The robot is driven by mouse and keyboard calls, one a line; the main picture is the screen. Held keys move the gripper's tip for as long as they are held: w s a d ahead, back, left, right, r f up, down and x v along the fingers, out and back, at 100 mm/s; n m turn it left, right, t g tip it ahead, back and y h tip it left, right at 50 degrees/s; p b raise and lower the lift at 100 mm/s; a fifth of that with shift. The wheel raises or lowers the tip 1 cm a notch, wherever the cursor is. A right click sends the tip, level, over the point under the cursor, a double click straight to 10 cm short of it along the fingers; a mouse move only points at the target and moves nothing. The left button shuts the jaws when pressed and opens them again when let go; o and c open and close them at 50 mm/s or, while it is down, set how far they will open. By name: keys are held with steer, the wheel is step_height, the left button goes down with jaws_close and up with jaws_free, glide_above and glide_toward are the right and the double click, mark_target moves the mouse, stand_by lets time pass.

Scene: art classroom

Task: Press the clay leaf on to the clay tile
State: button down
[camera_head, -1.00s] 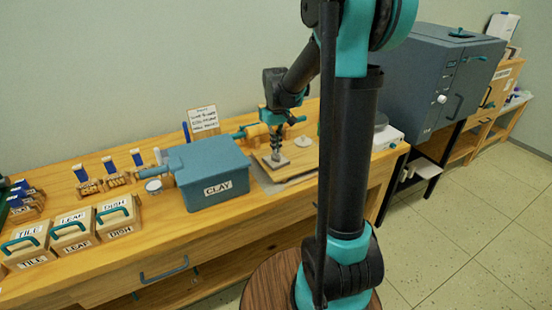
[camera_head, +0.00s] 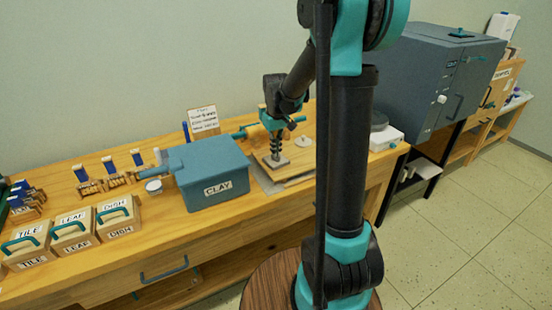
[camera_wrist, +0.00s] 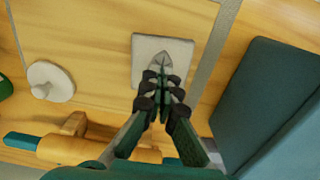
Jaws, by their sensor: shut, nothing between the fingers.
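The clay tile (camera_wrist: 150,45) is a pale grey square lying flat on the wooden board. It also shows small under my gripper in the head view (camera_head: 271,164). The clay leaf (camera_wrist: 160,62) is a small grey pointed shape over the tile, just beyond my fingertips in the wrist view. My gripper (camera_wrist: 163,80) is shut with nothing between its fingers and points down at the leaf and the tile's near edge. Its fingers hide part of the tile and the leaf's near end. I cannot tell whether the fingertips touch the leaf. In the head view my gripper (camera_head: 275,156) is over the board.
A round pale disc with a knob (camera_wrist: 48,82) lies on the board. A rolling pin (camera_wrist: 75,149) lies behind. The blue clay box (camera_head: 205,175) stands close on the left, and shows large in the wrist view. Labelled boxes and stamps stand farther left; a kiln (camera_head: 420,75) stands right.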

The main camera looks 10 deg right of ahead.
step_height(320, 180, up, 9)
stand_by(1.1)
steer(key=s+d+f+m+t, duration=0.1)
steer(key=s+d+f+t, duration=0.1)
steer(key=s+f, duration=0.4)
steer(key=s+d+f+m+t, duration=0.2)
steer(key=s+f, duration=0.5)
steer(key=s, duration=0.9)
steer(key=shift+f+m, duration=0.25)
steer(key=shift+m, duration=0.05)
steer(key=shift+d, duration=0.1)
